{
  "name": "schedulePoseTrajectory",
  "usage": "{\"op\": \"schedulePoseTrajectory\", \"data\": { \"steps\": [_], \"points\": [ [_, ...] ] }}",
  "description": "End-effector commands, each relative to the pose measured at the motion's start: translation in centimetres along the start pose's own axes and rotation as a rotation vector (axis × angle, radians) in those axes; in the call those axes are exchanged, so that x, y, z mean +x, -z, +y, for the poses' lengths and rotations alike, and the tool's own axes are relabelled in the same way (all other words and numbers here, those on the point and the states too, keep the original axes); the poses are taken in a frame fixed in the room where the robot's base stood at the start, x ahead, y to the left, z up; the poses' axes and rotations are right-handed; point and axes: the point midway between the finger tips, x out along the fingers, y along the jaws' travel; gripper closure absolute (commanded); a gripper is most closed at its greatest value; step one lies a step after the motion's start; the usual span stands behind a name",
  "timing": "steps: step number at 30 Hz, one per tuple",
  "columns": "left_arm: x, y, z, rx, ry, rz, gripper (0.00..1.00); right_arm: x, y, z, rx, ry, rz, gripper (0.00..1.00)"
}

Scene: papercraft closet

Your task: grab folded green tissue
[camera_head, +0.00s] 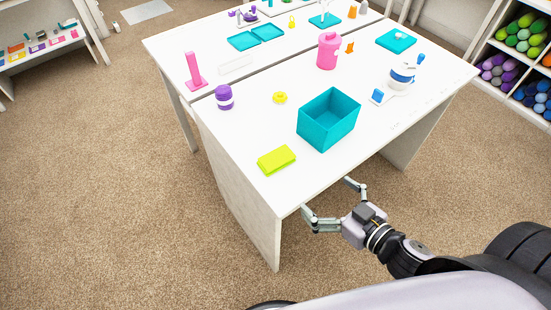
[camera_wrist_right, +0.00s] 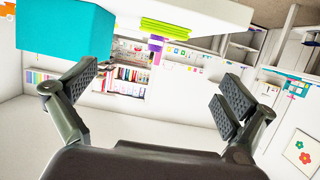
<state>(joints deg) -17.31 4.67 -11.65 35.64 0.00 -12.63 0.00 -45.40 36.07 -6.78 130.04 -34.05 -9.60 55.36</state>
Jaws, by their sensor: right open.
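The folded green tissue (camera_head: 276,160) is a flat yellow-green block lying on the white table (camera_head: 240,128) near its front left edge. It also shows in the right wrist view as a green strip (camera_wrist_right: 165,28) at the top, beyond and above the jaws. My right gripper (camera_head: 328,197) is at the table's front edge, to the right of and nearer than the tissue. Its two fingers are spread wide with nothing between them, also in the right wrist view (camera_wrist_right: 157,92). My left gripper is not in view.
An open teal box (camera_head: 330,118) stands right of the tissue, and shows at the upper left of the right wrist view (camera_wrist_right: 65,28). A purple jar (camera_head: 224,97), a yellow item (camera_head: 280,97) and a pink canister (camera_head: 328,50) stand farther back. The tabletop around the tissue is clear.

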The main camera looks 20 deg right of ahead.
Motion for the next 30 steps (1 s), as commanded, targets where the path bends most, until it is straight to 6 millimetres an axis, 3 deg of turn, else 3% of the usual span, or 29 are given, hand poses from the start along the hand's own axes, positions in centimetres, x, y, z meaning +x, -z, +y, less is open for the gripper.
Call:
{"op": "schedulePoseTrajectory", "data": {
  "steps": [5, 24, 30],
  "points": [
    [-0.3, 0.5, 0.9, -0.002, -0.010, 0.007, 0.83, 1.2, 1.0, -0.4, 0.002, 0.010, 0.017, 0.00],
    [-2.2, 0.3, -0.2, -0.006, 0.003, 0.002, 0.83, 11.0, 1.0, -0.4, 0.002, 0.008, 0.014, 0.00],
    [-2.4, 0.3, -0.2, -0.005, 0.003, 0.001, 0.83, 12.2, 0.9, -0.5, 0.003, 0.008, 0.013, 0.00]
  ]
}}
